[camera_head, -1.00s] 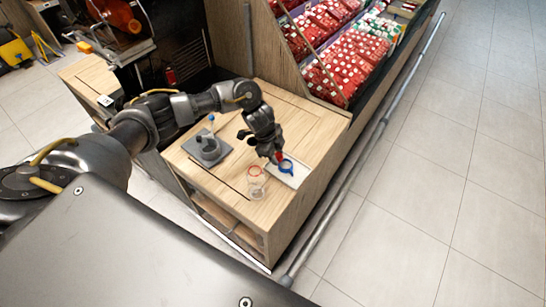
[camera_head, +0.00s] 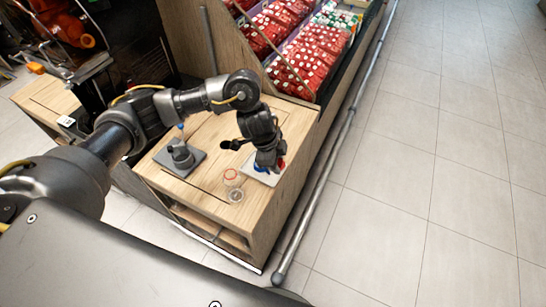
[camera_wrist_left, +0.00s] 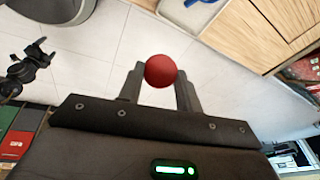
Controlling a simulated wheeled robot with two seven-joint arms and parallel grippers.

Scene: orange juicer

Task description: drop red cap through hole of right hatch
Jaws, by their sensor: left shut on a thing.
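My left gripper (camera_head: 276,167) is shut on the red cap (camera_head: 281,162), above the right end of the wooden counter top. In the left wrist view the round red cap (camera_wrist_left: 160,71) sits between the two fingertips, with pale floor tiles behind it. A white plate (camera_head: 250,175) lies on the counter under the gripper. The gripper largely hides the blue ring on it; the ring's edge shows in the left wrist view (camera_wrist_left: 193,3). I cannot make out the right hatch or its hole. A black jointed part at the left of the wrist view may be my right arm.
A clear cup with a red rim (camera_head: 232,177) and a clear ring-shaped piece (camera_head: 236,195) are left of the plate. A grey stand (camera_head: 180,158) is further left. A sloped display of red packets (camera_head: 300,65) rises behind. Open tiled floor lies right of the rail.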

